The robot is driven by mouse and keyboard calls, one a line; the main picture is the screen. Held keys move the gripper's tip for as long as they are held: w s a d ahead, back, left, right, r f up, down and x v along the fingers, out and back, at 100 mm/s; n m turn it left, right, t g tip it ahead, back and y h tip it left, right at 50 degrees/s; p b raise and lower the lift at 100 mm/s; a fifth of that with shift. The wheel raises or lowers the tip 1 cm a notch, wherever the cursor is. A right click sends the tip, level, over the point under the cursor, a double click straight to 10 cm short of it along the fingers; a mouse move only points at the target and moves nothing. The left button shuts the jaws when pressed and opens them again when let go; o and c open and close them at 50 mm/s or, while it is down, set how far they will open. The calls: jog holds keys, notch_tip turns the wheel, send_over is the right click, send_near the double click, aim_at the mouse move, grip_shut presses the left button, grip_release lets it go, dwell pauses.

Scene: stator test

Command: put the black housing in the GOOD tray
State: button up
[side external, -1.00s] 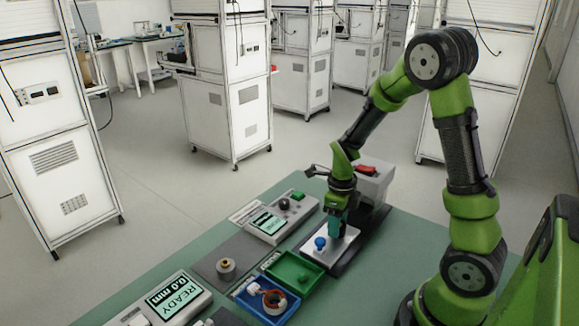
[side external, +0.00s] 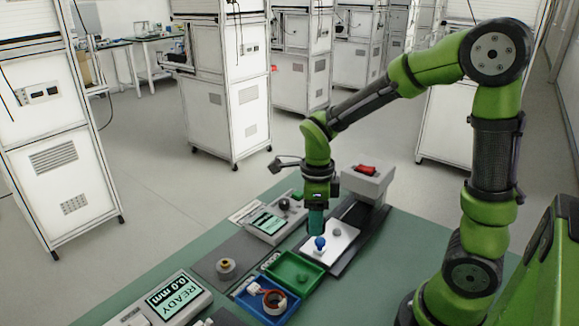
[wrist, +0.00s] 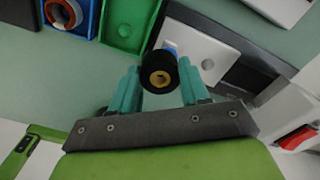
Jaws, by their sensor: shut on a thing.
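The black housing (wrist: 159,72), a short black cylinder with a brass-coloured centre, sits between the teal fingertips of my gripper (wrist: 160,85) in the wrist view. My gripper is shut on it. In the side view my gripper (side external: 316,232) hangs above the pale test plate (side external: 346,241), close over a blue knob (side external: 320,242); the housing is hard to make out there. The green tray (side external: 294,270) is empty and lies just in front of the plate; it also shows in the wrist view (wrist: 127,25). I cannot read a GOOD label on it.
A blue tray (side external: 249,301) holding a copper-wound ring (side external: 274,301) adjoins the green one. A grey block with a red switch (side external: 365,169) stands behind the plate. A meter (side external: 268,222), a brass-topped part (side external: 226,267) and a READY display (side external: 172,292) stand to the left.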

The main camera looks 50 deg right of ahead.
jog(key=a+n, duration=0.1)
jog(key=a, duration=0.1)
jog(key=s+a+f+n, duration=0.1)
jog(key=a+n, duration=0.1)
jog(key=a+f+n, duration=0.1)
jog(key=a, duration=0.1)
jog(key=shift+s+a, duration=0.15)
jog(key=shift+a, duration=0.1)
send_over(302, 274)
jog(key=shift+f, duration=2.35)
jog(key=shift+f, duration=0.2)
jog(key=shift+f, duration=0.75)
jog(key=shift+f, duration=0.5)
